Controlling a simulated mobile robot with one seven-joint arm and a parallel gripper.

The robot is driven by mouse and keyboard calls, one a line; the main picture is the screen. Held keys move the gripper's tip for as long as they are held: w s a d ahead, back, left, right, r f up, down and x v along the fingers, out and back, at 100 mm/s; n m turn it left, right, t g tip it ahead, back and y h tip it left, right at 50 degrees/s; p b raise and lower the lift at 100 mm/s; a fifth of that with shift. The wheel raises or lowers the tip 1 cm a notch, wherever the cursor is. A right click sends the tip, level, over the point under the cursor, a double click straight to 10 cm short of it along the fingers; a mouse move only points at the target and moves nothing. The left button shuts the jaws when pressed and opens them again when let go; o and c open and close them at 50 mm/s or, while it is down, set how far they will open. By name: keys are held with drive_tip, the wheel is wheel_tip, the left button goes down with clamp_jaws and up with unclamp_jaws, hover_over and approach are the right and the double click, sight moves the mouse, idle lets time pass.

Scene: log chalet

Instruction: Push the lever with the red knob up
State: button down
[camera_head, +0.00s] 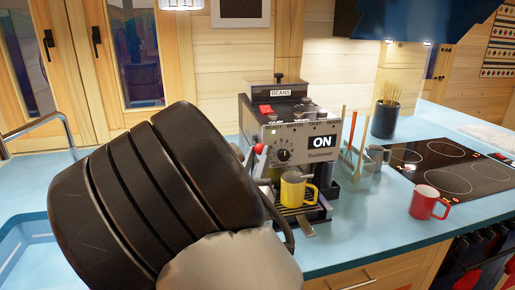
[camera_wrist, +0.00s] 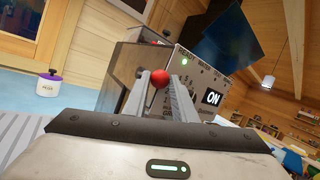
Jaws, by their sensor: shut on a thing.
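The coffee machine (camera_head: 308,163) stands on the blue counter with a display reading ON and a jar marked BEANS on top. The red knob (camera_head: 259,148) shows at the machine's left side, about level with its dial; the lever's rod is mostly hidden, so I cannot tell its angle. In the wrist view, the red knob (camera_wrist: 160,75) sits between the tips of my gripper (camera_wrist: 161,84), which is shut on it. The ON display (camera_wrist: 212,98) shows just right of the fingers there. In the head view, my black wrist hides most of the gripper.
A yellow mug (camera_head: 293,190) stands on the machine's drip tray. A red mug (camera_head: 425,203) stands on the counter at right, near the black hob (camera_head: 450,172). A glass holder (camera_head: 352,172) with sticks stands right beside the machine. A sink (camera_head: 22,245) is at left.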

wheel_tip(320, 180, up, 2)
drive_tip(key=n+g+p, duration=0.1)
drive_tip(key=p, duration=0.3)
drive_tip(key=shift+g+y+p, duration=0.3)
drive_tip(key=shift+g+p, duration=0.1)
drive_tip(key=shift+p, duration=0.35)
drive_tip(key=shift+f, duration=0.2)
drive_tip(key=c, duration=1.5)
unclamp_jaws()
drive_tip(key=shift+o, duration=0.2)
drive_tip(key=v, duration=1.7)
drive_tip(key=shift+s, duration=0.2)
drive_tip(key=shift+c, duration=0.5)
